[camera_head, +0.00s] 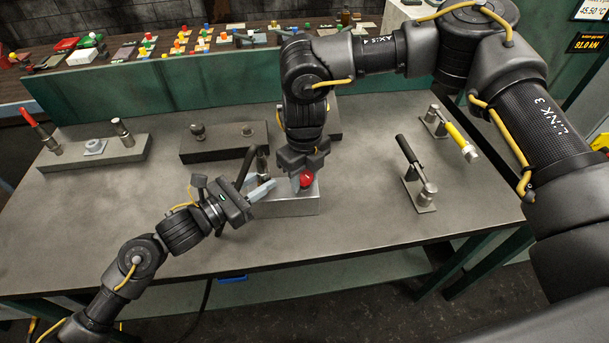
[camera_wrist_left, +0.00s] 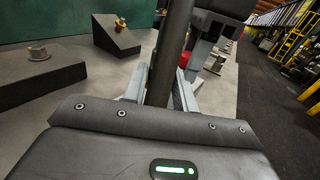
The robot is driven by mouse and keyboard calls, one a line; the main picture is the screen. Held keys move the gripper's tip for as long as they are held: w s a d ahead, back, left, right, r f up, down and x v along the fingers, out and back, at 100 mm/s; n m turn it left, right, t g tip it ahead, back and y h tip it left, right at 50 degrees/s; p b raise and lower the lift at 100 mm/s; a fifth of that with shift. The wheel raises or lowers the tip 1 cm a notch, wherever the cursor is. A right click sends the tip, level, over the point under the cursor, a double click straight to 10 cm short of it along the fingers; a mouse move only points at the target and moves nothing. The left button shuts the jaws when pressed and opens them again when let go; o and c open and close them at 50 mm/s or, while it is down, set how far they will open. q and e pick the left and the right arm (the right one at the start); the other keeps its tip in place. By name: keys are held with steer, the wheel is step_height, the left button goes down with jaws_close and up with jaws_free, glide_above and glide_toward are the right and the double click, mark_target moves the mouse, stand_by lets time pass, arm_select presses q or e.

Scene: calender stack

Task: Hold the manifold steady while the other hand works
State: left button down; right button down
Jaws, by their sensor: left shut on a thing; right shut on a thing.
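The manifold appears to be the pale grey metal block (camera_head: 290,207) near the middle of the table. A dark upright bar (camera_head: 246,163) stands at its left end; in the left wrist view the bar (camera_wrist_left: 172,50) runs between the fingers. My left gripper (camera_head: 262,190) is shut on this bar, its pale fingers either side of it. My right gripper (camera_head: 304,182) reaches down from above and is shut on a red knob (camera_head: 306,180) on the block's top. The knob also shows in the left wrist view (camera_wrist_left: 184,60), partly hidden.
A grey base with posts (camera_head: 98,153) stands at left, a darker base (camera_head: 222,143) behind. Two stands with a black handle (camera_head: 408,150) and a yellow handle (camera_head: 457,136) are at right. The front table surface (camera_head: 380,232) is clear. A green wall (camera_head: 170,90) closes the back.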

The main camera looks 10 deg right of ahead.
steer(key=shift+m, duration=0.7)
steer(key=shift+d+m, duration=0.1)
steer(key=shift+m, duration=1)
steer(key=shift+w+m, duration=0.1)
steer(key=shift+m, duration=1.1)
steer(key=shift+m, duration=0.9)
